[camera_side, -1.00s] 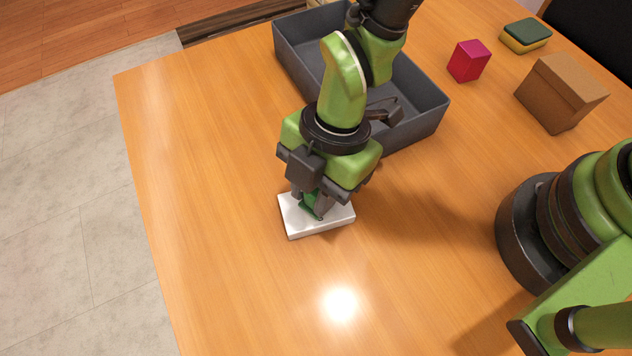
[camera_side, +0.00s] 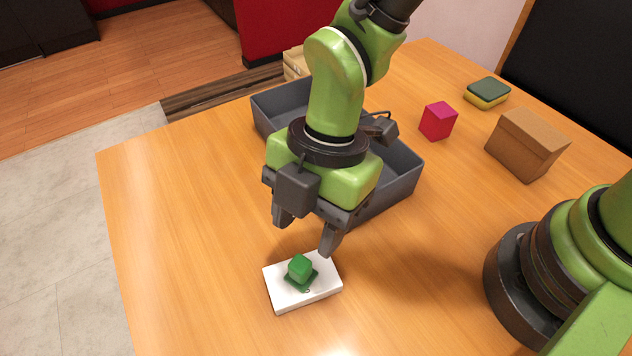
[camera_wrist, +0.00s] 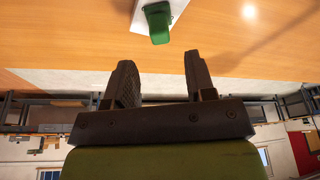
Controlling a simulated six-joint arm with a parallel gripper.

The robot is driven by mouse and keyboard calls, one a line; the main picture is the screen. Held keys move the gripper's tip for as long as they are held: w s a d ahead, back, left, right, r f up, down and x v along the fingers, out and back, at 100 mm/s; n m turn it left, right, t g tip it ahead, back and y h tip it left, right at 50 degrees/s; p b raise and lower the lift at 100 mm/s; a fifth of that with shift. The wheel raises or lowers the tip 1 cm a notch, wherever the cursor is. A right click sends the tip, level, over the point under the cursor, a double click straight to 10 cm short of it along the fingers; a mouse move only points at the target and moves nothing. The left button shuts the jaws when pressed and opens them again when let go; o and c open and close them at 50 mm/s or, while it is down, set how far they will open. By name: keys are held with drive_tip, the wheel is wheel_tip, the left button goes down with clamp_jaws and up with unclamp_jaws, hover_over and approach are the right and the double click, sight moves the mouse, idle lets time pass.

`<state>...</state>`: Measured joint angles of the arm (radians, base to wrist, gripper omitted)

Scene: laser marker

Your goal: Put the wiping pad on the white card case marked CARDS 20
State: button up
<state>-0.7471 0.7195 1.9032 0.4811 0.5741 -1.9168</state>
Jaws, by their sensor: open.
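The wiping pad (camera_side: 300,270) is green, with a block-like grip on top and a flat base. It rests on the white card case (camera_side: 322,285), which lies flat on the table; the pad covers part of the printing, so I cannot read it. In the wrist view the green pad (camera_wrist: 158,21) sits on the white case (camera_wrist: 178,8) at the top. My gripper (camera_side: 305,235) is open and empty above and behind the pad, apart from it. The two fingers also show in the wrist view (camera_wrist: 158,75), with a clear gap between them.
A grey open bin (camera_side: 405,185) stands behind my gripper. A magenta block (camera_side: 438,121), a brown box (camera_side: 526,146) and a green and yellow sponge (camera_side: 487,93) stand at the back right. The table's front and left are clear.

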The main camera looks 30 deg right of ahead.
drive_tip(key=v, duration=0.5)
drive_tip(key=shift+r, duration=0.15)
drive_tip(key=d+r+m+t, duration=0.4)
drive_tip(key=d+r+m, duration=0.8)
drive_tip(key=s+d+r+m+t, duration=0.1)
drive_tip(key=s+d+m+t, duration=0.1)
drive_tip(key=m, duration=0.5)
drive_tip(key=s+d+r+m+t+h, duration=0.1)
drive_tip(key=s+d+r+m+t, duration=0.1)
drive_tip(key=s+d+m, duration=0.3)
drive_tip(key=d+m, duration=0.2)
drive_tip(key=shift+d+r+m+t, duration=0.2)
drive_tip(key=shift+d+m+t, duration=0.1)
drive_tip(key=shift+m, duration=0.1)
